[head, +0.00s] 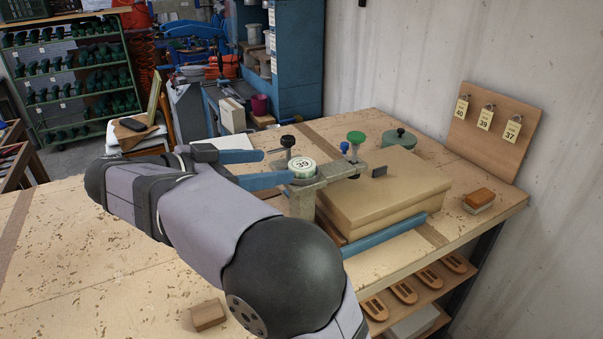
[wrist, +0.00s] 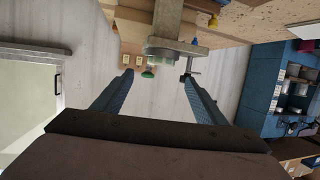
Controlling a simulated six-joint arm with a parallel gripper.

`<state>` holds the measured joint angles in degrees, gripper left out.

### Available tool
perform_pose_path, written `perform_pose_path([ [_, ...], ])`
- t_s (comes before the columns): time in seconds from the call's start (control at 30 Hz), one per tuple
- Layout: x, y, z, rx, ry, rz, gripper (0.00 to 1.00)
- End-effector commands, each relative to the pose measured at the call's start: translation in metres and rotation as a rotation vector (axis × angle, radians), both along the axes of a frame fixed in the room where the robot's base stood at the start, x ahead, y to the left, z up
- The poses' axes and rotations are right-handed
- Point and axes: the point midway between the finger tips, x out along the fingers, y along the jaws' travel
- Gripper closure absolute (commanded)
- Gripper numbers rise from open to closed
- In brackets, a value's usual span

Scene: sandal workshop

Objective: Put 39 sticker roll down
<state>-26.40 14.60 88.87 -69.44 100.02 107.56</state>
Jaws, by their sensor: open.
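The 39 sticker roll (head: 302,165) is a short pale roll with "39" on its top. It rests flat on a grey metal stand (head: 327,176) on the bench. My gripper (head: 276,166) is open, with its two blue fingers level and pointing right at the roll. The fingertips are at the roll's near left side, and the roll is not clamped. In the wrist view, the roll's pale edge (wrist: 164,58) shows against the stand's grey plate (wrist: 178,44), ahead of the fingertips (wrist: 158,77). Whether a finger touches it cannot be told.
Stamps with black (head: 288,141), blue (head: 344,147) and green (head: 356,136) knobs stand around the stand. A wooden block (head: 208,315) lies in front. The bench's left is clear.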

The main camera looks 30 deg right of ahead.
Motion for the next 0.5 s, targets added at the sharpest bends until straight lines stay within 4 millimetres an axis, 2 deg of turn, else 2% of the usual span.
perform_pose_path([
  [0.23,0.003,-0.017,-0.003,-0.001,0.0,-0.002,0.34],
  [0.5,0.005,-0.025,-0.006,-0.002,0.0,-0.003,0.34],
])
